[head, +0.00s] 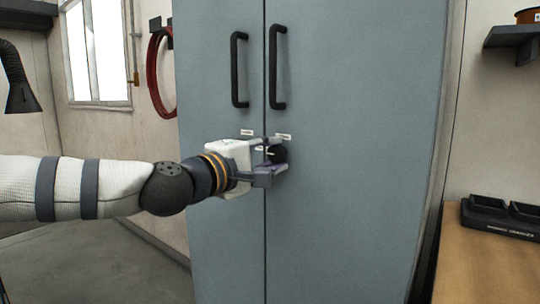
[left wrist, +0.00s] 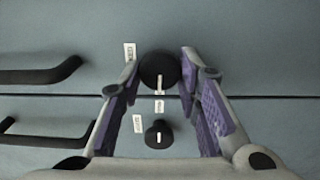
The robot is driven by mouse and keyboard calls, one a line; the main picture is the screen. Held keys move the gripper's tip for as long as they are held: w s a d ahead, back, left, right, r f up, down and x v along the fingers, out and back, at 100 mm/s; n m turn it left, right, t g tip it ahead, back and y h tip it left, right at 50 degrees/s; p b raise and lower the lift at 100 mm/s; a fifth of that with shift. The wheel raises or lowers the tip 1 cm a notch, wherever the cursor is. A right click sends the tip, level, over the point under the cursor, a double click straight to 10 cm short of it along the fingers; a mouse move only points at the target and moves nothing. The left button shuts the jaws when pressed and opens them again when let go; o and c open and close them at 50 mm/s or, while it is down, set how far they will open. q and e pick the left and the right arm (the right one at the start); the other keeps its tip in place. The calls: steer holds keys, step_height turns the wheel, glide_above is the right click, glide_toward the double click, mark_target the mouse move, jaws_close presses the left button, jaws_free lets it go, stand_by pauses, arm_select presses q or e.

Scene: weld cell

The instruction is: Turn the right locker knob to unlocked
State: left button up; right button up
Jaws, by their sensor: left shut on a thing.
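The grey-blue locker has two doors. The right locker knob (head: 279,154) is round and black, on the right door just beside the seam. In the left wrist view the same knob (left wrist: 158,70) sits between the two fingers, with a pale pointer mark towards the seam. My left gripper (head: 270,160) reaches in from the left, shut on this knob; its fingers also show in the left wrist view (left wrist: 158,76). The left knob (left wrist: 158,133) is smaller in view, untouched, with a white mark; the gripper hides it in the head view. My right gripper is not in view.
Two black handles, left (head: 239,70) and right (head: 277,67), rise above the knobs. Small white labels (head: 284,136) sit near the knobs, too small to read. A wooden bench (head: 485,270) with a black charger (head: 500,217) stands at right. A red hose (head: 155,75) hangs at left.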

arm_select(q)
steer(key=o, duration=1.1)
steer(key=v, duration=1.2)
